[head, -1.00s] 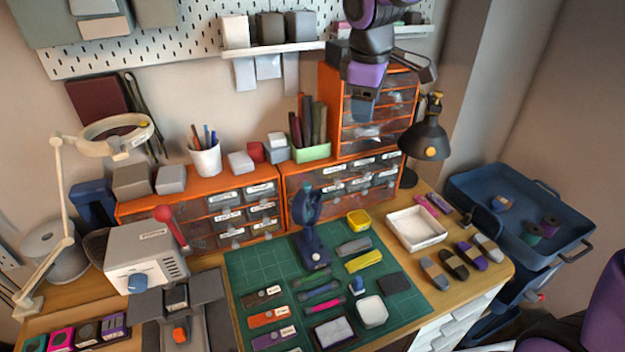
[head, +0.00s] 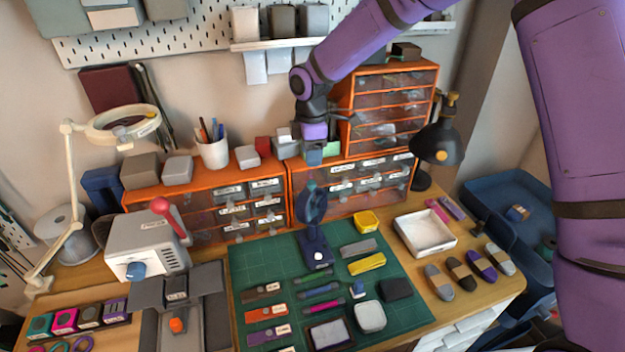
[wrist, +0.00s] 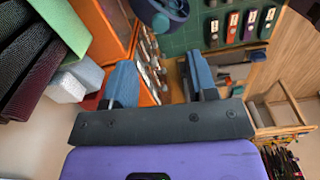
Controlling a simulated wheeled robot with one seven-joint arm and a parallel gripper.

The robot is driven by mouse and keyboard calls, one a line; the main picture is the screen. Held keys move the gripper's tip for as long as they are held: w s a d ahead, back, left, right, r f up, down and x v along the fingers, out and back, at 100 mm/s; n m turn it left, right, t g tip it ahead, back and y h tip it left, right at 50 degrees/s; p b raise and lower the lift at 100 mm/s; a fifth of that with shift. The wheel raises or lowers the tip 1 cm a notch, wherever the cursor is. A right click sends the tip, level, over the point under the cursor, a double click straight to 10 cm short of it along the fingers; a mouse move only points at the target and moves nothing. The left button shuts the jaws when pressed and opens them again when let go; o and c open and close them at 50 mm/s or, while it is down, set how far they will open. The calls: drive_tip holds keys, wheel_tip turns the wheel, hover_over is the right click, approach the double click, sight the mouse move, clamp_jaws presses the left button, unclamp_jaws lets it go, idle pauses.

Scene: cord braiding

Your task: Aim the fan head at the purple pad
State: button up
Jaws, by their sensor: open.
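The dark blue fan stands upright on the green mat, its round fan head (head: 312,203) above its base (head: 316,248). The fan head also shows at the top of the wrist view (wrist: 160,12). A purple labelled pad (head: 269,333) lies at the mat's front left, below an orange and a brown one; a purple one also shows in the wrist view (wrist: 269,22). The exact facing of the fan head is hard to tell. My gripper (head: 314,157) is open and empty above and behind the fan head, apart from it; its blue fingers show in the wrist view (wrist: 163,85).
Orange drawer cabinets (head: 351,185) stand close behind the fan. A black lamp (head: 437,142) and white tray (head: 425,232) are to the right. A grey machine (head: 146,248) with a red knob stands left. Small items crowd the mat (head: 262,265) right of the pads.

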sight(312, 182)
wheel_tip(312, 182, down, 9)
idle(0.4)
drive_tip(key=c, duration=0.9)
